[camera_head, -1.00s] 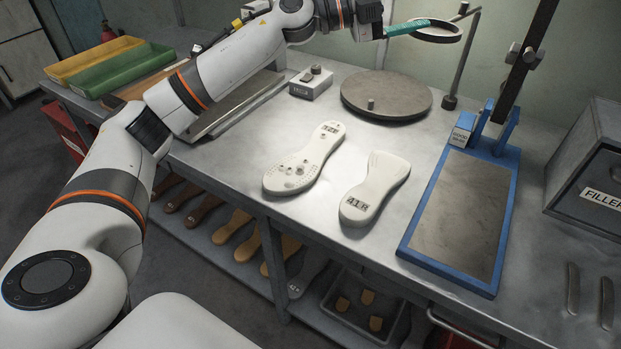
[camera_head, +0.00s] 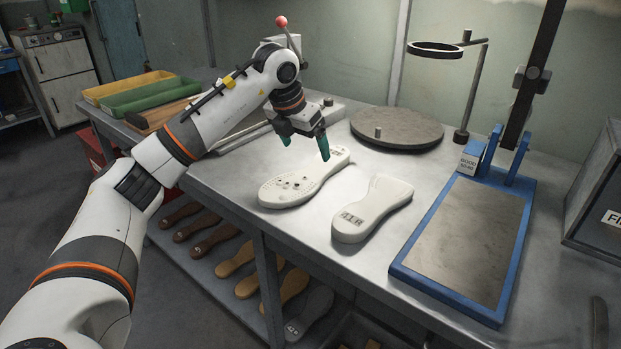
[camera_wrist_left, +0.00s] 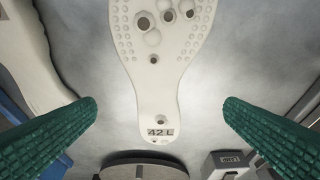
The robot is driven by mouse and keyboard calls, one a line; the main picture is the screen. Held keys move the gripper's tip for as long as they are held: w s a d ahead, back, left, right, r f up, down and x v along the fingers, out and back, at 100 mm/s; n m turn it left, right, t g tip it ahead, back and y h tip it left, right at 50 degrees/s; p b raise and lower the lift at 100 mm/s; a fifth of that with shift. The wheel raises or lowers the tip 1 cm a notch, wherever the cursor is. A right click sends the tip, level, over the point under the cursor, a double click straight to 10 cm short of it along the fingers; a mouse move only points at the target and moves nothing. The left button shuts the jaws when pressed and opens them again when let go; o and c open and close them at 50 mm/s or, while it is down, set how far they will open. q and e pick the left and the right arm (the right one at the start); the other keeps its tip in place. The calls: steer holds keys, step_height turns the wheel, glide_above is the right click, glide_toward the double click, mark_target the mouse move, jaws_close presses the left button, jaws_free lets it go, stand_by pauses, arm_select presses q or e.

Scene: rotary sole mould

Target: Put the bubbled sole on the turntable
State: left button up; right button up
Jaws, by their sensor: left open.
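The bubbled sole (camera_head: 292,184) is white, with several dark-holed bubbles on its broad end, and lies flat on the metal table. In the left wrist view the same sole (camera_wrist_left: 163,75) shows the label "42 L" on its narrow end. My left gripper (camera_head: 304,147) has green fingers, open and empty, above the sole's narrow end. In the left wrist view its fingers stand on both sides of the sole, apart from it. The turntable (camera_head: 398,128), a round grey disc with a small peg, is empty at the back of the table. My right gripper is not in view.
A smooth white sole (camera_head: 372,209) lies just right of the bubbled one. A blue-framed plate stand (camera_head: 505,276) is at the right. A ring on a post (camera_head: 437,49) rises behind the turntable. Yellow and green trays (camera_head: 151,96) sit at the back left.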

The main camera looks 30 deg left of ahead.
mark_target(312, 173)
arm_select(q)
steer(key=shift+x, duration=1)
steer(key=shift+s+b+x, duration=0.1)
steer(key=shift+s+x, duration=0.05)
steer(key=shift+x, duration=0.75)
steer(key=shift+s+b+x, duration=0.15)
steer(key=shift+x, duration=0.75)
steer(key=shift+s+b+x, duration=0.1)
steer(key=shift+s+x, duration=0.1)
steer(key=shift+x, duration=0.7)
steer(key=shift+d+f, duration=0.15)
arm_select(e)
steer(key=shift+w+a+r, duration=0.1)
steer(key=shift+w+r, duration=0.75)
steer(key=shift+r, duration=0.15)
arm_select(q)
steer(key=shift+c, duration=0.3)
steer(key=c, duration=1.2)
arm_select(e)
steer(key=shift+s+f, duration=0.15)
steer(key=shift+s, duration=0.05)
